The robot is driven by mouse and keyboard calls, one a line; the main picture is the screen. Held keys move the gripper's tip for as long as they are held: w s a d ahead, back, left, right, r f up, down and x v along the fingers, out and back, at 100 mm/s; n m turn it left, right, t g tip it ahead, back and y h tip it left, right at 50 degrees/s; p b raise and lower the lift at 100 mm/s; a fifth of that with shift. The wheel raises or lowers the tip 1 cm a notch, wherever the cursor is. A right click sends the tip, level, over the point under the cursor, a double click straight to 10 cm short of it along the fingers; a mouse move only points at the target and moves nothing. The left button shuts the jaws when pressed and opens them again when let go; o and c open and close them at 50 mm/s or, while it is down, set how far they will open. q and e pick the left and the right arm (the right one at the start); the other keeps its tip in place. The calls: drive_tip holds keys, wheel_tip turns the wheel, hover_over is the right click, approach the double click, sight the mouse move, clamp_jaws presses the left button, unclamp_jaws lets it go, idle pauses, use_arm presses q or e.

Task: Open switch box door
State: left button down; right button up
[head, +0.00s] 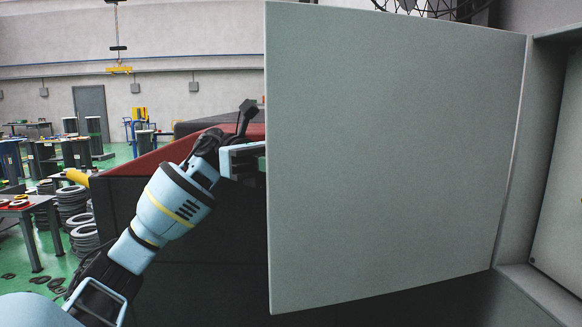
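The switch box door (395,160) is a large pale grey-green panel filling the middle and right of the head view. It stands swung out, hinged along its right edge to the switch box (540,150), part of whose inside shows at the far right. My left gripper (255,160) is at the left edge of the door, about half way up. Its fingertips are partly hidden behind the door panel, so I cannot tell whether they hold the edge or a handle. My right gripper is not in view.
A dark and red cabinet-like block (130,205) stands behind my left arm. Further back on the green floor are workbenches (30,215), stacks of dark rings (80,232) and a grey wall door (90,110). A wire basket-like object (440,8) shows above the door.

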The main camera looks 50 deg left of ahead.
use_arm(q)
drive_tip(key=shift+w+a, duration=0.15)
drive_tip(key=shift+a, duration=0.1)
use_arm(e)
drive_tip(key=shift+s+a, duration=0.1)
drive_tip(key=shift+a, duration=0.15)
use_arm(q)
drive_tip(key=c, duration=1.4)
unclamp_jaws()
drive_tip(key=shift+d, duration=0.1)
drive_tip(key=shift+c, duration=0.2)
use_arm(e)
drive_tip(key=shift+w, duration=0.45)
use_arm(q)
drive_tip(key=shift+r, duration=0.1)
